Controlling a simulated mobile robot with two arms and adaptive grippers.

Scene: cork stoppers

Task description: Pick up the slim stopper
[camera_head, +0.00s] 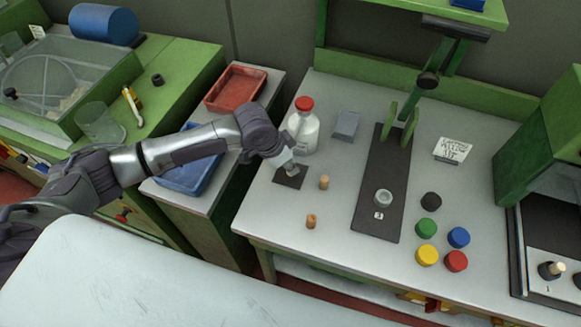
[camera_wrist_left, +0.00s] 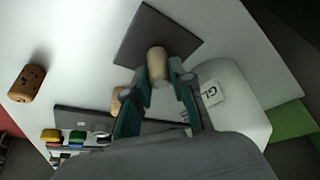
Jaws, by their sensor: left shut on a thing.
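My left gripper (camera_head: 287,164) reaches down over a small dark square mat (camera_head: 290,180) on the grey bench. In the left wrist view its fingers (camera_wrist_left: 164,80) are shut on the slim stopper (camera_wrist_left: 157,62), a pale cork that is upright over the mat (camera_wrist_left: 150,25). I cannot tell whether its foot touches the mat. In the head view the gripper hides most of it. A tan stopper (camera_head: 324,182) stands right of the mat, partly behind a finger in the wrist view (camera_wrist_left: 117,98). A speckled brown stopper (camera_head: 311,221) stands nearer the front edge. My right gripper is out of view.
A white bottle with a red cap (camera_head: 304,130) stands close behind the gripper. A dark stand base (camera_head: 372,215) with a small grey cup (camera_head: 383,197) is to the right, then several coloured caps (camera_head: 427,228). Red (camera_head: 236,88) and blue trays (camera_head: 188,174) lie left.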

